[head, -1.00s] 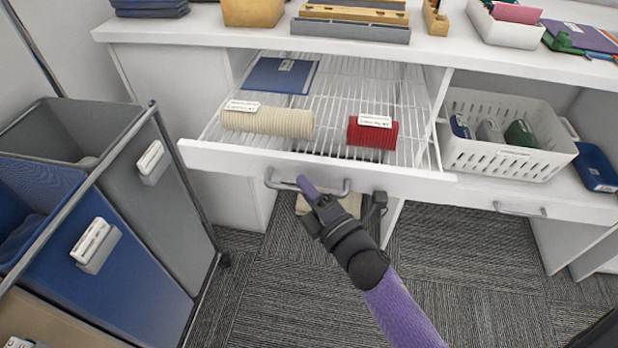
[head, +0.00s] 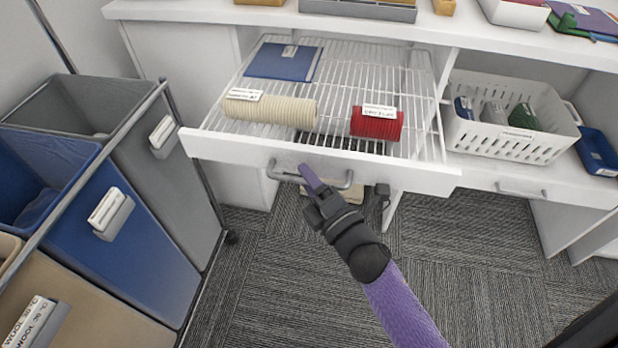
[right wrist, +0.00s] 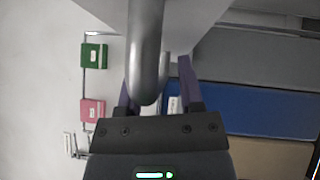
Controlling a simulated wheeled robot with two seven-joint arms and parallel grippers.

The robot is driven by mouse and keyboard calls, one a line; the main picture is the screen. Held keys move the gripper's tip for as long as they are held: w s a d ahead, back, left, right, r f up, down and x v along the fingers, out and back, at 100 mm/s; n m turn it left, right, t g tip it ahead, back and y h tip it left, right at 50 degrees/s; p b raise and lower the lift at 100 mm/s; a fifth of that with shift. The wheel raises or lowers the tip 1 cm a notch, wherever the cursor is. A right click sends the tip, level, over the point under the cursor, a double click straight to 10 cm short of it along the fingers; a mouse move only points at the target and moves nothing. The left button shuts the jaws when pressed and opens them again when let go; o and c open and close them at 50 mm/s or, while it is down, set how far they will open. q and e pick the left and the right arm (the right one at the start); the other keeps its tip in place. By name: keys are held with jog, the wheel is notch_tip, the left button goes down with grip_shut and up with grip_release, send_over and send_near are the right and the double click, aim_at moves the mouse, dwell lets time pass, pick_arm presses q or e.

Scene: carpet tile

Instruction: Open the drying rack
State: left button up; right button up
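The drying rack (head: 318,160) is a white pull-out drawer with a wire grid floor, and it stands well out from the white cabinet. A metal bar handle (head: 283,176) is on its front. My right gripper (head: 310,180) is at the handle's middle. In the right wrist view the grey handle (right wrist: 146,45) passes between the two purple fingers of the right gripper (right wrist: 155,85), with a gap visible on the right side. On the rack lie a blue folder (head: 283,62), a cream roll (head: 270,110) and a red roll (head: 377,123). My left gripper is not in view.
A hamper cart with grey (head: 185,190), blue (head: 135,255) and tan bins stands close on the left. A white basket (head: 500,140) sits on a shelf to the right. Trays line the counter (head: 440,38) above. Carpet (head: 480,290) is clear at the lower right.

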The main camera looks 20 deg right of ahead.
jog(key=shift+s, duration=0.2)
pick_arm(q)
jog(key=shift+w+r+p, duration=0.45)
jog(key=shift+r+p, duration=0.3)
jog(key=shift+p, duration=0.1)
pick_arm(e)
jog(key=v, duration=0.9)
jog(key=shift+s, duration=0.25)
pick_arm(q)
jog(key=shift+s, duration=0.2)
pick_arm(e)
jog(key=shift+f, duration=0.1)
